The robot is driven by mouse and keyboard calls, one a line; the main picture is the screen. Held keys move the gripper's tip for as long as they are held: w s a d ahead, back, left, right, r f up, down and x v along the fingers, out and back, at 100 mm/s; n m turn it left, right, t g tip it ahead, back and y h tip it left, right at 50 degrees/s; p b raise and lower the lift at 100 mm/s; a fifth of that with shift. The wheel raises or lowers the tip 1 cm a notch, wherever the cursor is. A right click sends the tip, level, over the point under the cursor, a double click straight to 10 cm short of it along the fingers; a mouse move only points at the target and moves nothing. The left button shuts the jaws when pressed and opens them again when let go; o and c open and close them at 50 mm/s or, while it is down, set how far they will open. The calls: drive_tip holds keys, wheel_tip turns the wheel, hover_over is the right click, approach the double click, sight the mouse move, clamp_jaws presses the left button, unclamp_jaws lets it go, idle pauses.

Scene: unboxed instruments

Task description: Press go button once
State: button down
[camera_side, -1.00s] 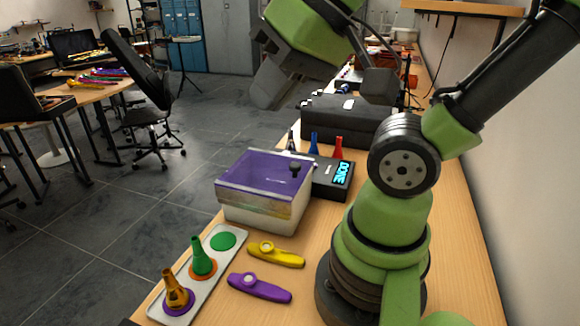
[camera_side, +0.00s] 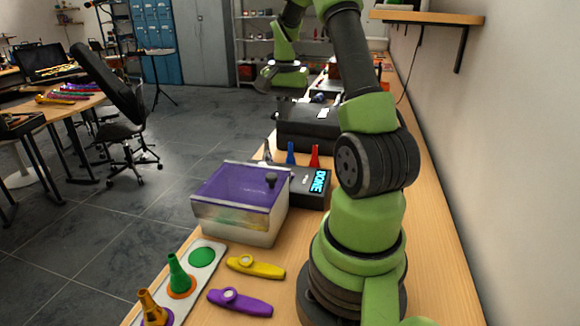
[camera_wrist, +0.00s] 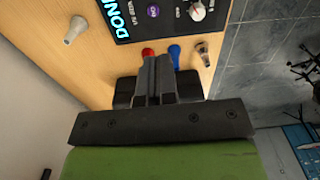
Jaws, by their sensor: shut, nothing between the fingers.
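The black control box (camera_side: 300,192) stands on the bench behind the lidded bin, its lit display (camera_side: 320,181) reading "DONE". In the wrist view the box (camera_wrist: 172,24) shows at the top, with the display (camera_wrist: 114,18), a round purple button (camera_wrist: 152,11) and a pale knob (camera_wrist: 197,12). The small print by the button is too blurred to read. My gripper (camera_wrist: 160,62) is shut and empty. Its fingertips appear below the box in the wrist view, apart from the button. In the side view the wrist end is far back, its fingers not clear.
Yellow (camera_side: 255,267) and purple (camera_side: 240,302) kazoos lie in front. A black case (camera_side: 308,125) stands beyond.

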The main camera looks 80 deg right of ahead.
drive_tip(key=shift+s+d+f+m, duration=0.3)
drive_tip(key=shift+s+d+f, duration=0.2)
drive_tip(key=shift+d+f, duration=0.15)
approach(290, 167)
drive_tip(key=a+f, duration=0.1)
drive_tip(key=f, duration=0.1)
drive_tip(key=a+f, duration=0.2)
drive_tip(key=s+a+f, duration=0.1)
drive_tip(key=f, duration=0.1)
drive_tip(key=shift+a+f, duration=0.4)
drive_tip(key=shift+s+f, duration=0.1)
drive_tip(key=shift+f, duration=0.8)
wheel_tip(290, 167, up, 15)
